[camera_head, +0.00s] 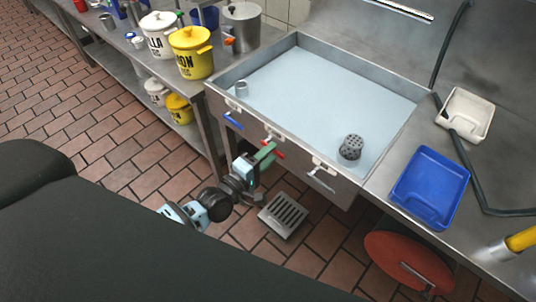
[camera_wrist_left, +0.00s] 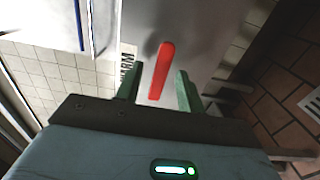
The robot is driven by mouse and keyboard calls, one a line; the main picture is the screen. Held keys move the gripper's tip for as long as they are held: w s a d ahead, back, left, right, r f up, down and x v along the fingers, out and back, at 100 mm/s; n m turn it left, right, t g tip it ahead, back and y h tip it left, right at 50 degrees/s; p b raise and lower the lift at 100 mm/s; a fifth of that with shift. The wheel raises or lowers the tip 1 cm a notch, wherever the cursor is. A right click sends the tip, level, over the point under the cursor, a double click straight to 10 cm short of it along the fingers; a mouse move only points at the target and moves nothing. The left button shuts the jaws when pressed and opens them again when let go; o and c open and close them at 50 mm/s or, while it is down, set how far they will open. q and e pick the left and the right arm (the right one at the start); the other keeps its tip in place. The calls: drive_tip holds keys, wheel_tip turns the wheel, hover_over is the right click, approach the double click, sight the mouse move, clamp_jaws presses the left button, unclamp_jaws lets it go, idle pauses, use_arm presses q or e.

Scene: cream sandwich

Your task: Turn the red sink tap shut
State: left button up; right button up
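The red tap handle (camera_head: 277,152) is on the front panel of the sink (camera_head: 300,38), between a blue tap (camera_head: 233,120) and a pale tap (camera_head: 320,172). In the left wrist view the red handle (camera_wrist_left: 161,70) is a long bar, slightly tilted. My left gripper (camera_head: 266,155) is at the red tap, its green fingers partly covering it in the head view. In the wrist view the left gripper (camera_wrist_left: 159,82) is open, with one finger on each side of the handle and gaps between. My right gripper is not in view.
A blue tray (camera_head: 429,188) lies on the right counter. Yellow (camera_head: 190,52) and white pots stand left. A floor grate (camera_head: 283,215) lies below.

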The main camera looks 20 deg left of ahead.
use_arm(q)
drive_tip(key=v, duration=0.7)
drive_tip(key=shift+s+a, duration=0.15)
drive_tip(key=shift+s, duration=0.15)
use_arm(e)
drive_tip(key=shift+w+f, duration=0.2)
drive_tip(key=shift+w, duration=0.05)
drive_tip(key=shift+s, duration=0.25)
